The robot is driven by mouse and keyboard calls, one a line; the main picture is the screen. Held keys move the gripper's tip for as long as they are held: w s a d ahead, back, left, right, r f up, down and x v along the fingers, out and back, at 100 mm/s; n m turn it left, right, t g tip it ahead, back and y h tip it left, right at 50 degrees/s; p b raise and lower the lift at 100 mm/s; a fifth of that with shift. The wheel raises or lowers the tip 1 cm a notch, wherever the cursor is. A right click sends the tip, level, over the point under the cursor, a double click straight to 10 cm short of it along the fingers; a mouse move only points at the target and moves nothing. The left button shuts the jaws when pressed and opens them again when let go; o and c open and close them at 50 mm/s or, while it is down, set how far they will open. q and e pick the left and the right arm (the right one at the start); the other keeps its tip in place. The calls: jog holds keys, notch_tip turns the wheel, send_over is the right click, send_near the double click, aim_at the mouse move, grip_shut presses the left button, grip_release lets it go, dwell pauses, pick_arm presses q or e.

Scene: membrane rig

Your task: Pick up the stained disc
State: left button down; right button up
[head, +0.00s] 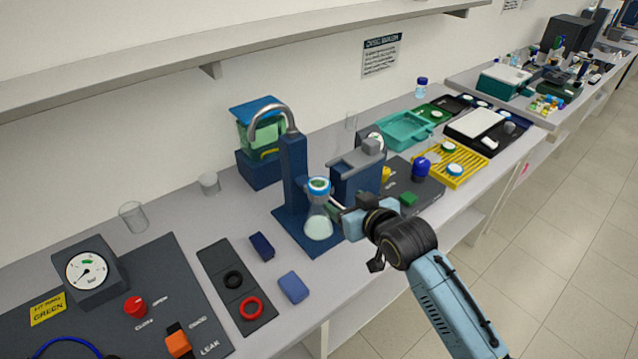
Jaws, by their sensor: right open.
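My right gripper (340,208) comes in from the lower right and is open, its fingers pointing left. It is close beside a glass flask (319,226) with pale contents on the blue stand (293,165). A round blue-and-white piece (319,185) sits on top of the flask. I cannot make out a stained disc there. Round pale pieces with blue or green rims lie on the yellow rack (438,170), one at the front (453,169) and one behind (449,147); they are too small to show stains. My left gripper is not in view.
A blue clamp-like block (356,178) stands just behind the gripper. A dark panel with a gauge (86,270) and red knob (135,305) is at lower left. A dark tray (237,285) holds a black and a red ring. Bare bench lies around the blue blocks (293,287).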

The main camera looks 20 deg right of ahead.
send_near(321, 186)
jog(key=x, duration=0.3)
jog(key=shift+p+x, duration=0.55)
jog(key=shift+x, duration=1.4)
jog(key=shift+w+a+f, duration=0.15)
jog(key=shift+w+f, duration=0.1)
jog(key=shift+w, duration=0.35)
jog(key=shift+c, duration=0.4)
jog(key=c, duration=0.6)
